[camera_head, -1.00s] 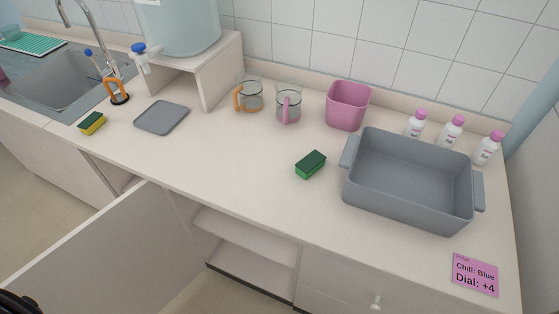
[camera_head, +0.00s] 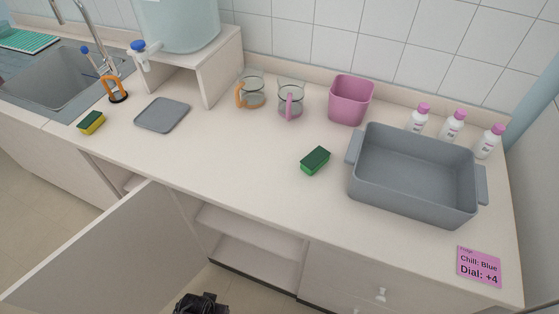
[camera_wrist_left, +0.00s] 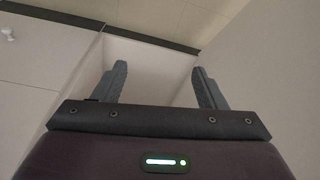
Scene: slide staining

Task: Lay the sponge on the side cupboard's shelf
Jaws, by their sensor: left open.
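A green sponge (camera_head: 315,161) with a dark top lies on the counter, left of the grey tub. A yellow sponge (camera_head: 91,123) with a dark green top lies near the sink. The side cupboard stands open below the counter, its door (camera_head: 95,250) swung out to the left. Its shelf (camera_head: 250,232) shows inside, and the visible part is bare. A black part of my left arm shows at the bottom edge, in front of the cupboard. In the left wrist view my left gripper (camera_wrist_left: 161,78) is open, with nothing between its fingers. My right gripper is out of view.
A grey tub (camera_head: 410,200), a pink bin (camera_head: 351,100), two glass mugs (camera_head: 290,100), white bottles (camera_head: 452,126) and a flat grey tray (camera_head: 163,115) stand on the counter. A pink note (camera_head: 480,267) lies at the front right.

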